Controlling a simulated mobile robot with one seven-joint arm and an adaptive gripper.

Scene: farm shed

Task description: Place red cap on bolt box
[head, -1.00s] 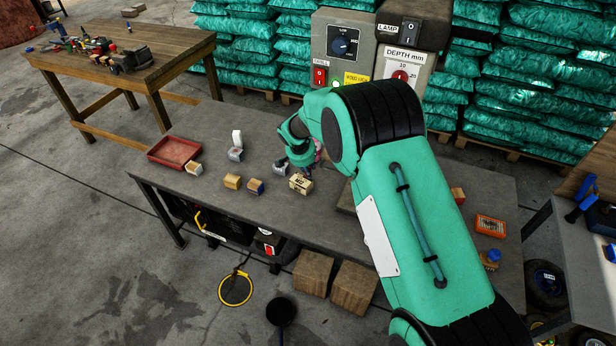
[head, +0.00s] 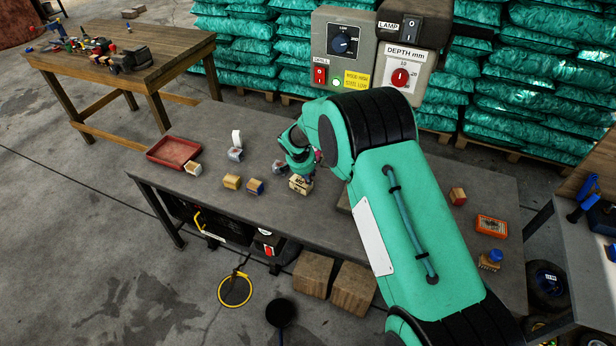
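A small tan box with dark lettering (head: 299,186) sits near the middle of the grey bench; its lettering is too small to read, so I cannot tell whether it is the bolt box. My gripper (head: 302,173) is right over this box and hides part of its top. I cannot tell whether they touch, or whether the fingers are open or shut. No red cap can be made out; one could be hidden at my fingers.
A red tray (head: 175,151) lies at the bench's left end. Tan blocks (head: 232,182) and a white-topped item (head: 236,139) stand left of my gripper. An orange box (head: 491,226) lies at the right. A control panel (head: 343,52) stands behind.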

